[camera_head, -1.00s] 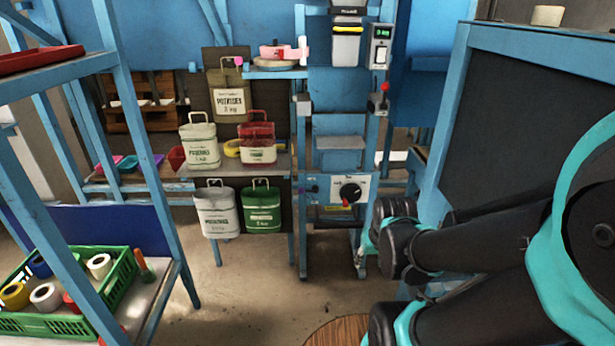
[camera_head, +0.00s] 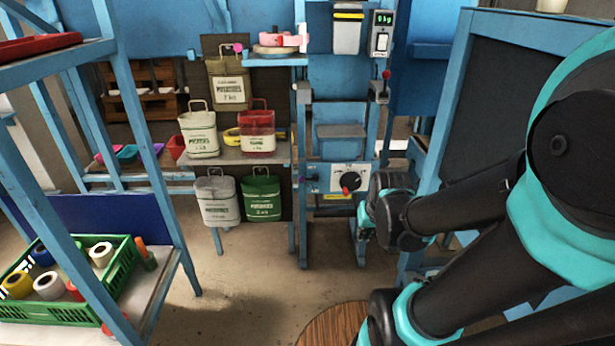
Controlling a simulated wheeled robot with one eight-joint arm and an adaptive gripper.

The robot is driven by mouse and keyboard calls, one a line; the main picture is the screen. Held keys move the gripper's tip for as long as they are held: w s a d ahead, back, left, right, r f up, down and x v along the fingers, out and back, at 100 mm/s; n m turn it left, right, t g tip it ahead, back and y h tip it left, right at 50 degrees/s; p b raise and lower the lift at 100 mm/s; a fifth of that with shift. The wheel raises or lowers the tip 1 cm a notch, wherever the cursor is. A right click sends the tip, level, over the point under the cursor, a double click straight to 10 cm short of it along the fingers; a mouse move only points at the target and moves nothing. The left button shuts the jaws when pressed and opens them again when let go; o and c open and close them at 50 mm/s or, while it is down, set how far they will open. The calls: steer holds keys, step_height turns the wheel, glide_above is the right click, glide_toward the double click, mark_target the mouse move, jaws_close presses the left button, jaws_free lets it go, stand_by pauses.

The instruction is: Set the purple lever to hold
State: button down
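A small purple part (camera_head: 304,179), which may be the lever, sits at the left edge of the white dial panel (camera_head: 322,179) on the blue sewing stand. It is too small to tell its setting, and I can read no hold mark. My gripper (camera_head: 363,227) is low at the right of the stand, just right of and below the dial panel. It is apart from the purple part. My own wrist mostly hides the fingers, so I cannot tell whether they are open or shut.
The panel has a dial with a red pointer (camera_head: 348,190). A red-knobbed lever (camera_head: 386,75) is above right. Potato sacks (camera_head: 199,133) hang and stand left of the stand. A green crate (camera_head: 118,268) is at lower left. A dark blue-framed board (camera_head: 490,105) stands at right.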

steer(key=w+a+r+t+y, duration=0.1)
steer(key=w+a+r, duration=0.15)
steer(key=w, duration=1.05)
steer(key=w+a+r+y, duration=0.1)
steer(key=w+a, duration=0.2)
steer(key=w, duration=1)
steer(key=w+a+f+m+t+y, duration=0.1)
steer(key=w+a+f, duration=0.1)
steer(key=w, duration=0.8)
steer(key=w+a+f+t+y, duration=0.1)
steer(key=w+f, duration=0.3)
steer(key=w, duration=0.7)
steer(key=shift+a+m+y, duration=0.3)
steer(key=shift+a+m, duration=0.1)
steer(key=x, duration=1)
steer(key=f, duration=0.1)
steer(key=a+f, duration=0.1)
steer(key=shift+s+a+f, duration=0.2)
steer(key=shift+s+f, duration=0.05)
steer(key=shift+f, duration=0.15)
steer(key=shift+s+a+f, duration=0.1)
steer(key=shift+a+f, duration=0.05)
steer(key=shift+f, duration=0.2)
